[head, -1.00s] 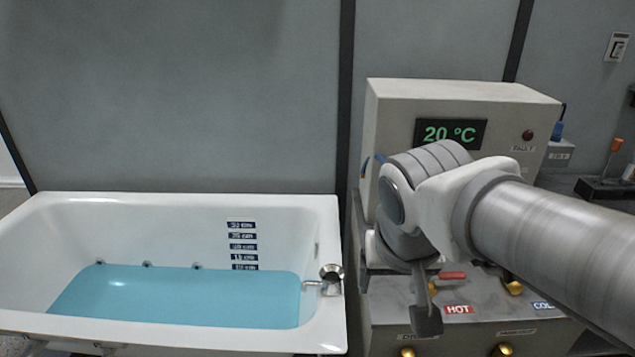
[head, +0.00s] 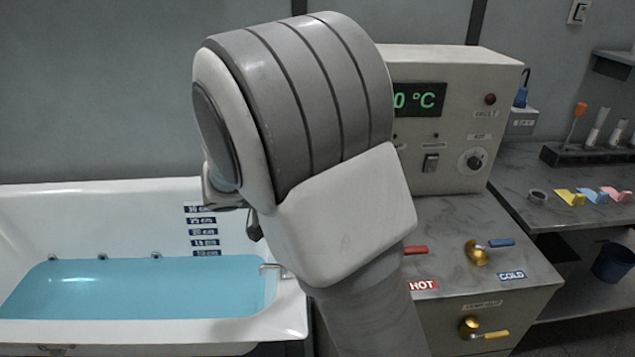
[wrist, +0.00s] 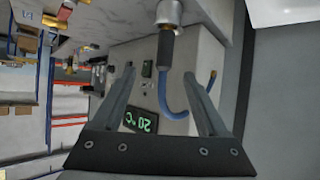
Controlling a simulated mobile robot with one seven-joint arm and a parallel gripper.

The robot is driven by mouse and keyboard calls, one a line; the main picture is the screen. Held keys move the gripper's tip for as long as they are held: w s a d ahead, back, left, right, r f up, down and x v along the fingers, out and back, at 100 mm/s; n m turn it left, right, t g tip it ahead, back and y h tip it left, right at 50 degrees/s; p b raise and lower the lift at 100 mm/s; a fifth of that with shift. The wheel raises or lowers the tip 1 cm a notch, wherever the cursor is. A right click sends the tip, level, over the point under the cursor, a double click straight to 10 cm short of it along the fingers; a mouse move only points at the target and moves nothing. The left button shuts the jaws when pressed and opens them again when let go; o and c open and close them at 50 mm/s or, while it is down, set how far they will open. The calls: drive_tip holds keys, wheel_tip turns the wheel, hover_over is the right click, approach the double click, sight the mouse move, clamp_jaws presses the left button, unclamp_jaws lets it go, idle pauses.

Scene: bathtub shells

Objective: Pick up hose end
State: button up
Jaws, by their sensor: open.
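In the wrist view, a blue hose (wrist: 165,98) hangs in a loop by the grey control box. One end meets a black sleeve below a silver fitting (wrist: 169,13). Its other end (wrist: 212,75) has a small brass-coloured tip, just beyond and right of the right finger. My gripper (wrist: 160,73) is open, with its fingers either side of the hose loop in the picture and nothing visibly held. I cannot tell the depth gap. In the head view, my arm hides the hose and most of my gripper.
A white bathtub (head: 100,335) with blue water stands at left. The control box (head: 455,150) and its lower cabinet (head: 450,230) with hot and cold valves stand right of it. A side bench (head: 515,190) holds coloured pieces and a tool rack.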

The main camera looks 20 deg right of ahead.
drive_tip(key=p+x, duration=0.1)
drive_tip(key=x, duration=0.7)
drive_tip(key=w+p+x, duration=0.1)
drive_tip(key=x, duration=0.8)
drive_tip(key=shift+w+f+p, duration=0.1)
drive_tip(key=shift+p, duration=0.2)
drive_tip(key=shift+c, duration=0.2)
clamp_jaws()
